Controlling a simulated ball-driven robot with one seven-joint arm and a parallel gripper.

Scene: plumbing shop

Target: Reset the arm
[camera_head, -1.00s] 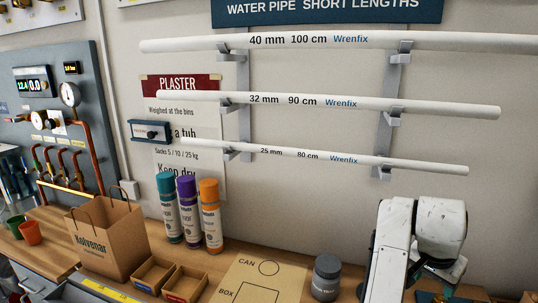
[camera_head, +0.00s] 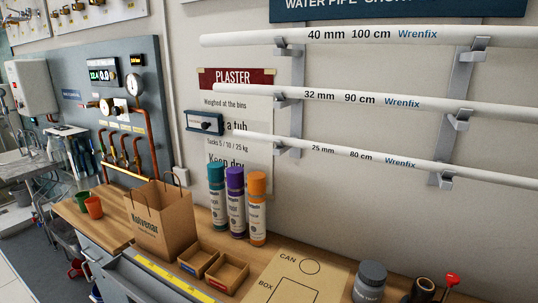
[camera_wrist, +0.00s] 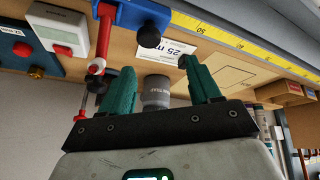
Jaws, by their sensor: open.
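My gripper (camera_wrist: 162,80) shows in the wrist view with its two green fingers spread apart and nothing held between them. A grey jar (camera_wrist: 157,93) shows in the gap between the fingers, seemingly beyond them; the distance is hard to tell. In the head view a grey jar (camera_head: 369,280) stands on the bench near the bottom edge. My arm and gripper are not visible in the head view.
The wooden bench (camera_head: 115,232) carries a paper bag (camera_head: 160,225), spray cans (camera_head: 236,200) and small open boxes (camera_head: 228,272). White pipes (camera_head: 400,98) hang on the wall above. A blue tool with a red bar (camera_wrist: 145,15) is close to the gripper in the wrist view.

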